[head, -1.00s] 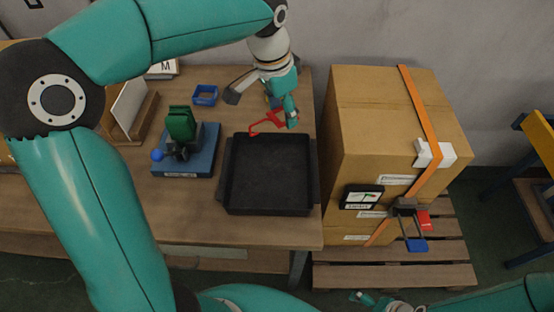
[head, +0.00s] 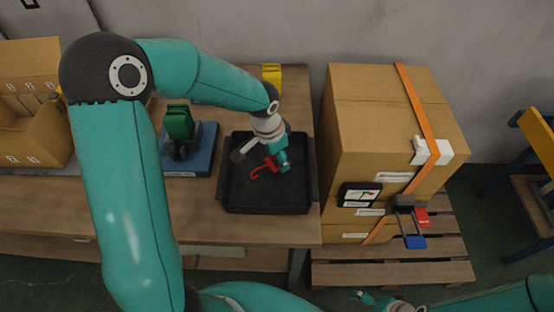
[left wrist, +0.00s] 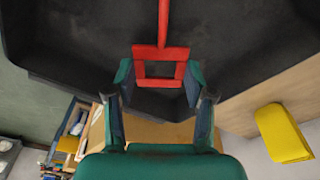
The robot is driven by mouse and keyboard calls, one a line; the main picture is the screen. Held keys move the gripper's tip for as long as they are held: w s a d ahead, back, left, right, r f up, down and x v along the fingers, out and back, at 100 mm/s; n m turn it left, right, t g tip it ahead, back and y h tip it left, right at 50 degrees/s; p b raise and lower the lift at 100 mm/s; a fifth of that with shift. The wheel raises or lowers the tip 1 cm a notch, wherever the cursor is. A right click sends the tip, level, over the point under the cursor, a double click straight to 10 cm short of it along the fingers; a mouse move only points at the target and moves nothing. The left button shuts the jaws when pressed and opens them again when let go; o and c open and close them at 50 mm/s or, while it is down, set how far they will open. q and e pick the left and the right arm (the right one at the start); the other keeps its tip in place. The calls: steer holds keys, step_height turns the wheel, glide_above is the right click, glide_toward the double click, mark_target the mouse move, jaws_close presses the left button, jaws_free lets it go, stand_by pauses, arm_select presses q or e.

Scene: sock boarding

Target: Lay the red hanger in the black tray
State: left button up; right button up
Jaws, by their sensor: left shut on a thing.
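The red hanger (head: 264,168) is held by my left gripper (head: 282,162) over the black tray (head: 238,200) in the head view. In the left wrist view, the left gripper (left wrist: 160,88) is shut on the hanger's rectangular frame (left wrist: 160,52), with a finger on each side. The hanger's straight stem runs away from the gripper over the tray's dark floor (left wrist: 230,45). I cannot tell whether the hanger touches the tray floor. The tray sits on the wooden table near its right end. My right gripper shows only in small part at the bottom of the head view (head: 370,298).
A blue-based device with a green top (head: 180,125) stands left of the tray. A strapped cardboard box stack (head: 375,130) on a pallet stands close on the right. An open cardboard box (head: 35,130) is at far left. A yellow object (head: 271,76) lies behind the tray.

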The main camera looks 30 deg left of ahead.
mark_target(271, 165)
arm_select(q)
steer(key=shift+f, duration=0.95)
steer(key=shift+f, duration=0.15)
steer(key=o, duration=0.8)
steer(key=r, duration=0.4)
steer(key=s+r, duration=0.1)
steer(key=r, duration=0.7)
steer(key=shift+s+a+r, duration=0.1)
steer(key=shift+s+a, duration=0.25)
steer(key=shift+s, duration=0.05)
